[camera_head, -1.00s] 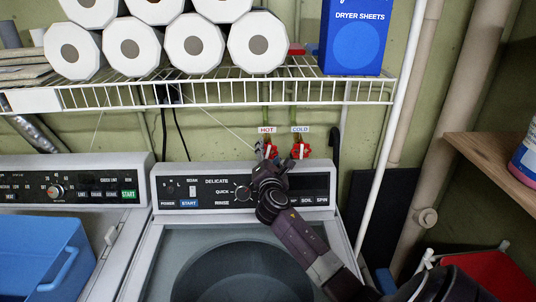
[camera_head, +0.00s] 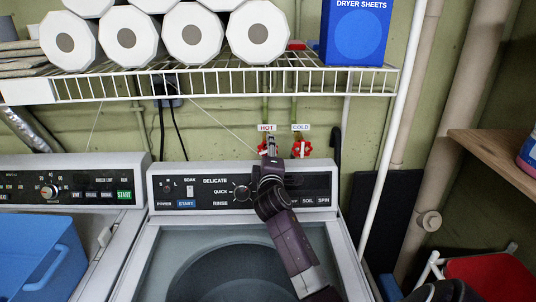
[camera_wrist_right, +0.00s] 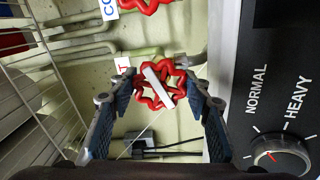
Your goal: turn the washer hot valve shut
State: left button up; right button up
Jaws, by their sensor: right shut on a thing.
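The washer hot valve is a red star-shaped handle (camera_head: 262,150) on the wall pipe under the HOT label (camera_head: 267,128), partly hidden by my right gripper in the head view. In the right wrist view the handle (camera_wrist_right: 145,97) has a white bar lying slantwise across it. My right gripper (camera_head: 270,146) reaches up over the washer's control panel to the valve. Its two dark fingers (camera_wrist_right: 155,92) stand on either side of the handle in the wrist view, shut on it. My left gripper is not in view.
The similar red cold valve (camera_head: 302,149) sits close at right under its COLD label (camera_head: 301,128). A white wire shelf (camera_head: 220,87) with paper rolls and a blue dryer sheets box (camera_head: 355,35) hangs above. The washer panel (camera_head: 320,181) is just below.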

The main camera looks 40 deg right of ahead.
jog(key=shift+f+m+b, duration=0.2)
jog(key=shift+m+b, duration=0.5)
jog(key=shift+m, duration=1.5)
jog(key=o, duration=1.2)
jog(key=shift+r, duration=0.1)
